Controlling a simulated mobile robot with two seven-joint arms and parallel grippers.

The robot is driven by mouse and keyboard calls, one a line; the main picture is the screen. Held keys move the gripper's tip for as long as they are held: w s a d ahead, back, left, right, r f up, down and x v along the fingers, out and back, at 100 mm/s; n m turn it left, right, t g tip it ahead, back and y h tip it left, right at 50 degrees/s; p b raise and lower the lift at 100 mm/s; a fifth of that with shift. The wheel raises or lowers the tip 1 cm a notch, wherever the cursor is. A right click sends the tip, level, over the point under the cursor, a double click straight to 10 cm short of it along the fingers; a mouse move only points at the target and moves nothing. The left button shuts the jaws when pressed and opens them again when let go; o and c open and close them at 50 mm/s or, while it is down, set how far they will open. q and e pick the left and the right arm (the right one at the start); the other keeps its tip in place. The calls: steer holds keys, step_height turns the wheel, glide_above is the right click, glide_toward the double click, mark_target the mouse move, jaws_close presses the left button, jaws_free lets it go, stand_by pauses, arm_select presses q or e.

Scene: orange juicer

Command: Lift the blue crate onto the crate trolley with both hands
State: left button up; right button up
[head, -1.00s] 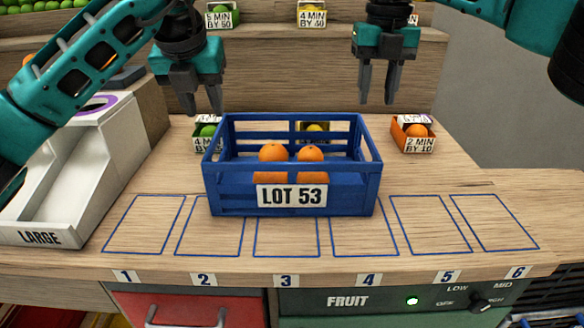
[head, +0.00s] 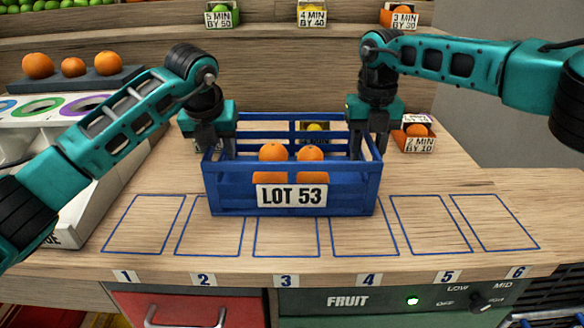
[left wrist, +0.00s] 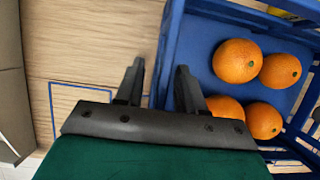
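The blue crate (head: 225,202) stands upright on the wooden counter, with a LOT 53 label on its front and several oranges (head: 273,153) inside. My left gripper (head: 216,152) is lowered at the crate's left end. In the left wrist view its open fingers (left wrist: 160,88) straddle the crate's left wall (left wrist: 164,62), one outside and one inside, with gaps showing. My right gripper (head: 368,152) is lowered at the right end with its fingers apart, near the right wall; contact there is unclear. I cannot make out a crate trolley.
Small sample boxes stand behind the crate, one with an orange (head: 417,131) at right. A white sorting chute (head: 100,205) is at left. Numbered outlined squares (head: 142,224) mark the clear counter front. Blue slats (head: 555,318) show at the lower right corner.

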arm_select(q)
jaws_close()
arm_select(e)
jaws_close()
arm_select(q)
steer(key=shift+r, duration=0.15)
arm_select(e)
steer(key=shift+r, duration=0.1)
